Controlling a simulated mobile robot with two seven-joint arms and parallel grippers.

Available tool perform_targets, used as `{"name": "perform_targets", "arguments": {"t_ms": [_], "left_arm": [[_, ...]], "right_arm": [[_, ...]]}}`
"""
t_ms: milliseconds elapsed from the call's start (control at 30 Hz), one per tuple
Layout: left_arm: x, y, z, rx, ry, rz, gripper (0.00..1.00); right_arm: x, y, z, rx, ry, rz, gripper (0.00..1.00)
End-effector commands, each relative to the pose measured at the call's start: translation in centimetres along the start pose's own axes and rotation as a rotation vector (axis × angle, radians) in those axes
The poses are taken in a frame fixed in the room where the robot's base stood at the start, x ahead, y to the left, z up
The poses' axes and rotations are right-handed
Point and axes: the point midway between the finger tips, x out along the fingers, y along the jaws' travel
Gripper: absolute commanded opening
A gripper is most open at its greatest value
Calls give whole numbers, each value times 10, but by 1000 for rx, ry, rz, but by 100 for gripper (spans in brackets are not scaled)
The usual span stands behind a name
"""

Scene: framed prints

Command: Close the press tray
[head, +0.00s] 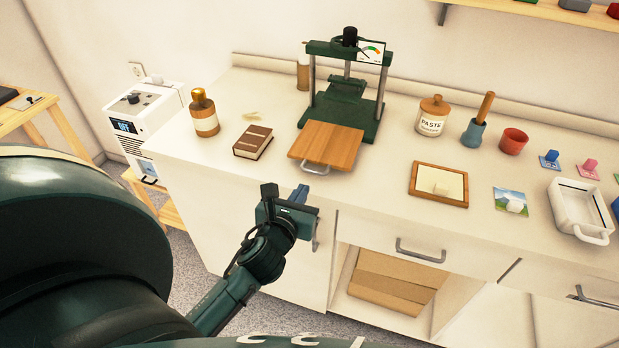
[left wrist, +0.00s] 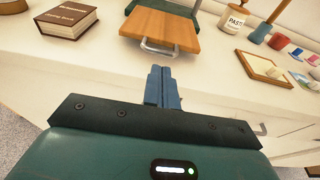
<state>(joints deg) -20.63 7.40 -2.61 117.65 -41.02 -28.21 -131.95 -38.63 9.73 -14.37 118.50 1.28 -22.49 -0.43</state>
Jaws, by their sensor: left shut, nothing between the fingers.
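The press (head: 347,85) is a dark green frame with a black knob and a gauge, standing at the back of the counter. Its wooden tray (head: 327,145) sticks out of the front, with a metal handle (head: 314,168) on its near edge. The tray (left wrist: 162,27) and its handle (left wrist: 160,47) also show in the left wrist view. My left gripper (head: 300,193) is shut and empty, just in front of and below the handle, apart from it. Its blue fingers (left wrist: 162,85) point toward the handle. My right gripper is not in view.
A brown book (head: 253,142) and a brown bottle (head: 204,113) stand left of the tray. A drawer handle (head: 420,251) juts from the counter front.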

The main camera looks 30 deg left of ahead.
Motion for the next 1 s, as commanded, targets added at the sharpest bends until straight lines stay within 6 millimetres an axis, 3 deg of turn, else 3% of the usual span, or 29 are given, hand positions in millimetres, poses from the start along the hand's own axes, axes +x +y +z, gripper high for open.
{"name": "perform_targets", "arguments": {"t_ms": [100, 300, 833, 1000], "left_arm": [[25, 0, 1, -2, -1, 2, 0], [50, 0, 0, -4, 1, 0, 0], [59, 0, 0, -2, 1, 0, 0], [74, 0, 5, 1, -1, -1, 0]], "right_arm": [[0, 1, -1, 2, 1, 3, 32], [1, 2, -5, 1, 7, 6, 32], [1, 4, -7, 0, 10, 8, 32], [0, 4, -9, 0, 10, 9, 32]]}}
